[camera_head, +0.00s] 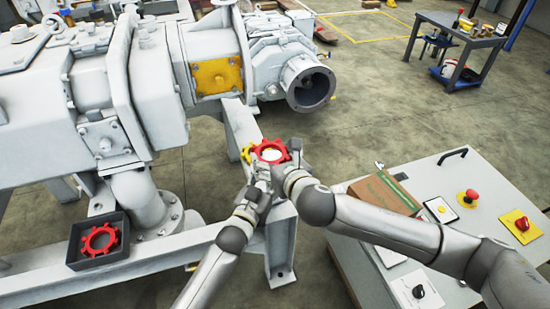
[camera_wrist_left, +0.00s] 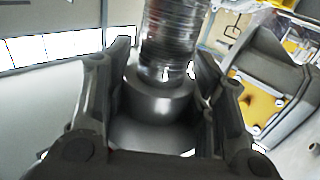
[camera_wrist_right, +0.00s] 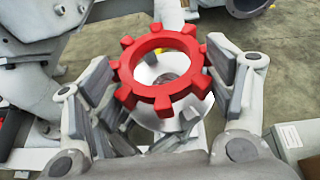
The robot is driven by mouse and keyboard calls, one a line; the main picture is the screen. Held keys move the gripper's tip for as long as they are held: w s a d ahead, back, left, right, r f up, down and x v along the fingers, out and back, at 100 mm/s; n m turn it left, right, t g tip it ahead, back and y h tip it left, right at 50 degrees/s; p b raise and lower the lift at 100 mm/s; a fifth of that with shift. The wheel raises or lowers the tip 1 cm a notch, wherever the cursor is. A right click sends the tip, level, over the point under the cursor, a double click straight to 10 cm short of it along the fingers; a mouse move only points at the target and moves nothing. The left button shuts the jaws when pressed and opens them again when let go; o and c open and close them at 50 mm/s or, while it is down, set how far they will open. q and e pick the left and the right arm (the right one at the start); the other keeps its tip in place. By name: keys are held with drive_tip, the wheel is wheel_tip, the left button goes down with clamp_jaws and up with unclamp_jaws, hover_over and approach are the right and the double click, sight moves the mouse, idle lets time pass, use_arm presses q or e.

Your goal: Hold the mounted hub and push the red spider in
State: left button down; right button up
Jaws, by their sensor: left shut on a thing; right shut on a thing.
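A red toothed spider ring (camera_head: 270,151) is at the end of my right gripper (camera_head: 281,168). In the right wrist view the spider (camera_wrist_right: 160,92) lies between the two fingers, which are shut on it. The round grey face of the hub (camera_wrist_right: 150,72) shows through and behind the ring; I cannot tell how deep the spider sits. My left gripper (camera_head: 257,192) comes from below, beside the right one. In the left wrist view its fingers are shut on the grey cylindrical hub (camera_wrist_left: 160,103), with a ridged metal shaft (camera_wrist_left: 174,35) beyond it.
A second red ring (camera_head: 100,241) lies in a dark tray (camera_head: 97,263) at left. The large grey machine (camera_head: 150,75) fills the upper left. A control cabinet (camera_head: 455,180) with red buttons and a cardboard box (camera_head: 384,193) stands at right. A yellow part (camera_head: 247,152) shows left of the spider.

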sight(277, 147)
drive_tip(key=shift+s+d+f+h, duration=0.2)
drive_tip(key=shift+d+f, duration=0.15)
drive_tip(key=shift+f, duration=0.2)
drive_tip(key=shift+s+d+f+h, duration=0.2)
drive_tip(key=shift+d+f, duration=0.1)
drive_tip(key=shift+f, duration=0.25)
idle(0.7)
drive_tip(key=shift+f, duration=0.25)
drive_tip(key=r, duration=0.7)
drive_tip(key=shift+w+a, duration=0.3)
drive_tip(key=shift+a, duration=0.1)
drive_tip(key=shift+r+y, duration=0.1)
drive_tip(key=shift+y, duration=0.2)
drive_tip(key=shift+f, duration=2.2)
drive_tip(key=shift+s+d+f, duration=0.15)
drive_tip(key=shift+s+f, duration=0.05)
drive_tip(key=shift+f, duration=0.75)
drive_tip(key=o, duration=1.3)
drive_tip(key=shift+w, duration=0.1)
